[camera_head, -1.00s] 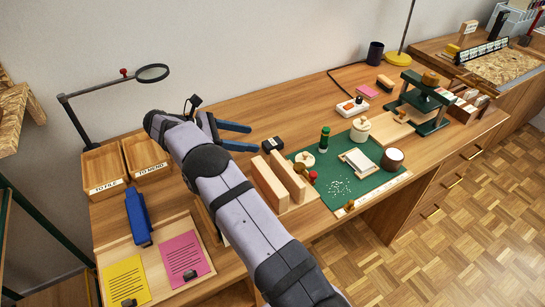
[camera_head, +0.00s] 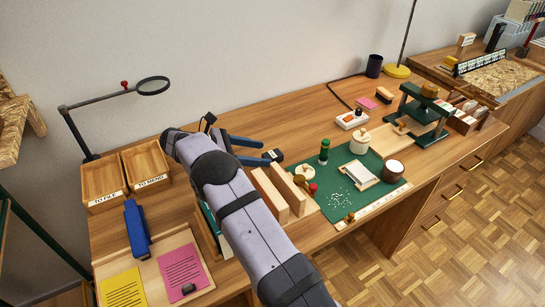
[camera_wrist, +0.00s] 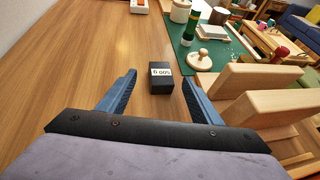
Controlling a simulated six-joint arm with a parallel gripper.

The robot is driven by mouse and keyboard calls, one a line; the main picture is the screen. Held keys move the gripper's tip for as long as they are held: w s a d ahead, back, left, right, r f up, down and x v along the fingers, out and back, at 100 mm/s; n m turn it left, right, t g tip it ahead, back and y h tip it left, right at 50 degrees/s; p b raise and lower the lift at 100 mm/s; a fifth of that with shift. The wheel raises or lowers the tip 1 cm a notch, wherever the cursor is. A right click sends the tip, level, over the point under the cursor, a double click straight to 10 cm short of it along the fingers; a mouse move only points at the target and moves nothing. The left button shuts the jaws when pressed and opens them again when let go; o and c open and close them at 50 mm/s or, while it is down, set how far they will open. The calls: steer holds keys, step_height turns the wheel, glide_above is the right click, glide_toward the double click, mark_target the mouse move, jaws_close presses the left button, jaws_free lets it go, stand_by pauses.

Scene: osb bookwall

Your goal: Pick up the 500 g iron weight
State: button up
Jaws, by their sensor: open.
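The 500 g iron weight (camera_wrist: 161,78) is a small black block with a white label, standing on the wooden desk in the wrist view. In the head view the weight (camera_head: 275,155) shows at the tips of my gripper (camera_head: 264,152), partly covered by the nearer finger. Gaps show between the weight and both fingers, the left one a little wider. The weight is not gripped.
Upright wooden bookends (camera_head: 280,190) stand close to the right finger. A green mat (camera_head: 335,200) with a green bottle (camera_head: 324,151), a white pot (camera_head: 359,138) and small items lies beyond. Wooden trays (camera_head: 102,175) are at the left. Bare desk lies left of the weight.

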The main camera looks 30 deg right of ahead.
mark_target(273, 154)
steer(key=shift+x, duration=1.65)
steer(key=shift+s, duration=0.15)
steer(key=shift+c, duration=0.4)
jaws_close()
steer(key=shift+r, duration=0.15)
steer(key=shift+r, duration=0.1)
step_height(273, 154, up, 10)
